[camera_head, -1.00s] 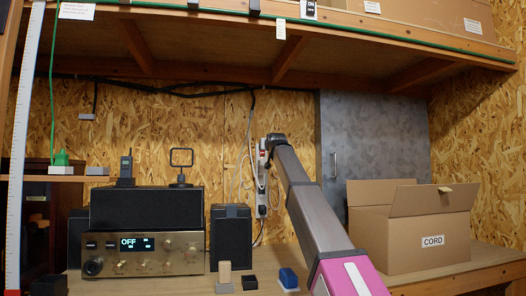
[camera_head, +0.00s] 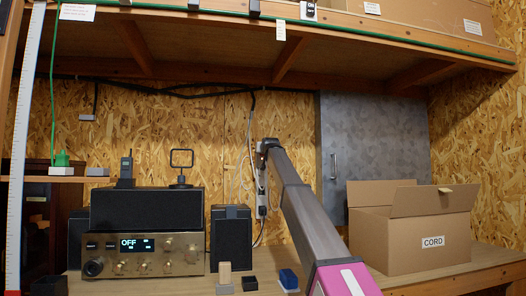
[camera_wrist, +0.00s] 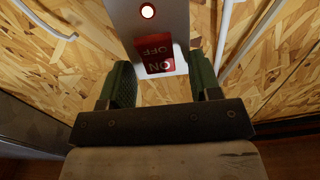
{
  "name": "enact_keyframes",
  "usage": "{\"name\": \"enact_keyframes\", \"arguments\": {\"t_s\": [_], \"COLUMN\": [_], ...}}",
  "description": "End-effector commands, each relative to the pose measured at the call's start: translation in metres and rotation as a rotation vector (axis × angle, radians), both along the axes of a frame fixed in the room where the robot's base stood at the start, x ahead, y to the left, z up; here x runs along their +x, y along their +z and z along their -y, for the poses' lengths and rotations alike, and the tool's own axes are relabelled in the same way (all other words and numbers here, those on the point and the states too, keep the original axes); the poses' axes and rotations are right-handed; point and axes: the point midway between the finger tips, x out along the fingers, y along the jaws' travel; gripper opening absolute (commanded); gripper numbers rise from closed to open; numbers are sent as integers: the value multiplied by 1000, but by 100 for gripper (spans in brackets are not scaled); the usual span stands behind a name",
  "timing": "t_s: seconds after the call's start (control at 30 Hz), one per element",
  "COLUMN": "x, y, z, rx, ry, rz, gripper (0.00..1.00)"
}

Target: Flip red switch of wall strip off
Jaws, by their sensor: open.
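The wall strip (camera_head: 261,200) is a narrow, pale upright bar on the board wall, partly hidden behind my arm's end. In the wrist view its grey face (camera_wrist: 183,22) carries a lit round lamp (camera_wrist: 148,11) and the red switch (camera_wrist: 158,60). The switch shows "OFF" and "ON" upside down in this view, "OFF" being nearer the lamp. I cannot tell which side is pressed in. My gripper (camera_wrist: 160,66) is open, its two green fingers on either side of the switch with gaps; nothing is between them. I cannot tell whether it touches the switch.
White cables (camera_wrist: 224,30) run beside the strip. In the head view a speaker (camera_head: 231,238) and a radio unit (camera_head: 143,255) showing "OFF" stand left. A cardboard box (camera_head: 410,230) marked "CORD" stands right. A blue-topped block (camera_head: 288,279) lies in front. A shelf hangs above.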

Motion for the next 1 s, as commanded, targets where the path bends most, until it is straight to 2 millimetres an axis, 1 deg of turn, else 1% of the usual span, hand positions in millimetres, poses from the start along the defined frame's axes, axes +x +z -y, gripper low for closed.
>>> {"name": "enact_keyframes", "arguments": {"t_s": [0.1,0.17,0.2,0.23,0.27,0.43,0.53,0.8,1.0], "x": [0,0,-1,-1,-1,-1,-2,-4,-4], "y": [0,0,0,0,0,0,-2,-7,-7], "z": [0,0,0,0,0,0,0,1,1], "rx": [0,0,0,0,0,2,11,65,89], "ry": [0,0,0,0,0,0,0,1,1], "rz": [0,0,0,0,0,6,38,221,304], "gripper": [57,38,25,15,8,8,8,8,8]}}
